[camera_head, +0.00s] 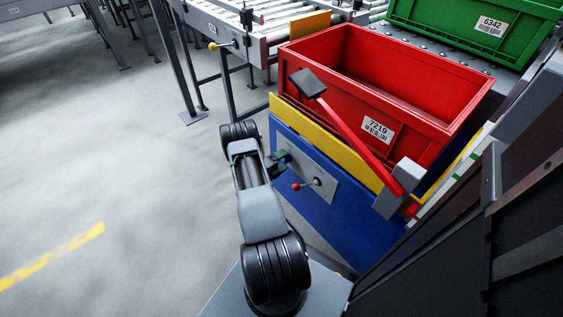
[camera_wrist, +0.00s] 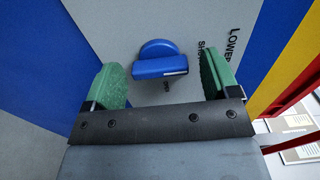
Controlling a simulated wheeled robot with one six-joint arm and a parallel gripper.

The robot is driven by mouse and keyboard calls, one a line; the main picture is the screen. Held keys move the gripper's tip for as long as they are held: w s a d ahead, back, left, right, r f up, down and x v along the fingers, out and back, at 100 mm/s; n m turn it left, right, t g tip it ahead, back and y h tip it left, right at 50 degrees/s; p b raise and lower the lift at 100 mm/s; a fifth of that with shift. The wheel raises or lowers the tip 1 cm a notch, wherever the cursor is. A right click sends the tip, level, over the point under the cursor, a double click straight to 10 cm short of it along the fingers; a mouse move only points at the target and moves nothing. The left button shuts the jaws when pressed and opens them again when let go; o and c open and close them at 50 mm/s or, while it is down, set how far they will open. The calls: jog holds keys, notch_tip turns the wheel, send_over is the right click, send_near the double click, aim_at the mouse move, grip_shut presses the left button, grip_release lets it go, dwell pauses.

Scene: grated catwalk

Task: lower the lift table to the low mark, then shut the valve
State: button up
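The lift table (camera_head: 335,215) is a blue body with a yellow upper edge, bearing a red crate (camera_head: 430,135) labelled 7219. A grey panel (camera_head: 318,166) on its side carries a small red-balled lever (camera_head: 296,186). A blue valve knob (camera_wrist: 160,67) shows in the wrist view on a grey plate with the partly hidden words "LOWER" and "SH". My gripper (camera_head: 279,160) is at this panel. Its green fingers (camera_wrist: 161,76) are open, one on each side of the blue knob, with visible gaps. The knob is hidden in the head view.
A long red lever (camera_head: 350,133) with a dark grip slants across the crate's front from a grey bracket (camera_head: 400,188). A strip with green and red marks (camera_head: 450,185) runs at the right. A roller conveyor (camera_head: 275,22) and green crate (camera_head: 475,22) stand behind. Floor at left is clear.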

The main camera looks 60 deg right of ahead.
jog(key=shift+o, duration=0.2)
jog(key=p+v, duration=0.3)
jog(key=v, duration=1.1)
jog(key=shift+r, duration=0.1)
jog(key=w+a+r+m+y+p, duration=0.1)
jog(key=a+r+m+y+p, duration=0.25)
jog(key=r, duration=0.75)
jog(key=a+r+m+g+y+p, duration=0.1)
jog(key=a+r+m+p, duration=0.1)
jog(key=r+m+p, duration=0.6)
jog(key=w+a+r+m+y+p, duration=0.1)
jog(key=a+r+m+y+p, duration=0.2)
jog(key=r, duration=1)
jog(key=s+a+r+m+t+y+p, duration=0.2)
jog(key=a+r+m+p, duration=0.3)
jog(key=r, duration=0.5)
jog(key=s+a+r+m+t+y+p, duration=0.3)
jog(key=a+r+m+t+y+p, duration=0.1)
jog(key=a+r, duration=0.5)
jog(key=s+a+r+m+t+y+p, duration=0.2)
jog(key=a+r+m+p, duration=0.4)
jog(key=r, duration=0.6)
jog(key=shift+s+a+r+m+t+y, duration=0.2)
jog(key=shift+a+r+m+t+y, duration=0.3)
jog(key=shift+m+t, duration=0.5)
jog(key=shift+s+a+r+m+y, duration=0.15)
jog(key=shift+a+r+m+y, duration=0.1)
jog(key=shift+a+m+y, duration=0.25)
jog(key=shift+c, duration=0.3)
